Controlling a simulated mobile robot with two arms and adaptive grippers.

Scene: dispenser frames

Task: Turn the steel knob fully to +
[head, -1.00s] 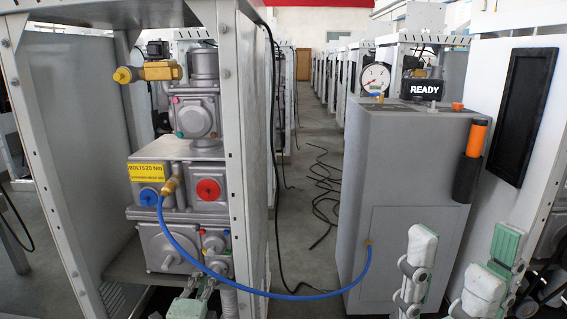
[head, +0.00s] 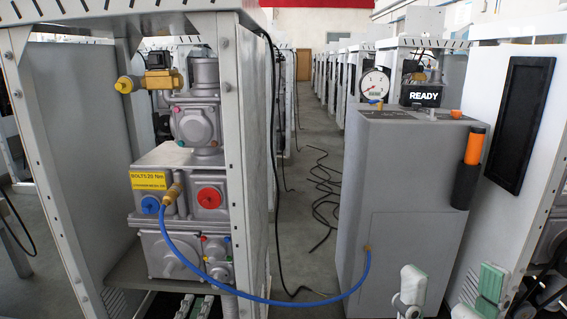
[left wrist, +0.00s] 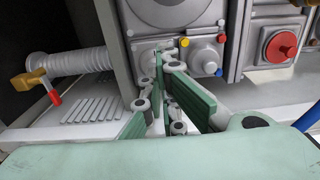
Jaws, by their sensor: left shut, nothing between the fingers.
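The machine with the small steel fitting block (head: 217,256) and its coloured caps stands at left in the head view. The block also shows in the left wrist view (left wrist: 203,53); I cannot clearly pick out the steel knob or its + mark. My left gripper (head: 188,306) is at the bottom edge of the head view, below the block. In the left wrist view its green-padded fingertips (left wrist: 160,60) are together and empty, close to the block; contact cannot be told. My right gripper (head: 449,285) is open and empty at bottom right, its two fingers apart.
A blue hose (head: 290,301) hangs from the brass fitting to the grey cabinet (head: 400,200). A red knob (head: 209,197) is above the block. White frame posts (head: 240,150) flank the machine. A READY display (head: 421,94) tops the cabinet. Dark cables lie in the aisle.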

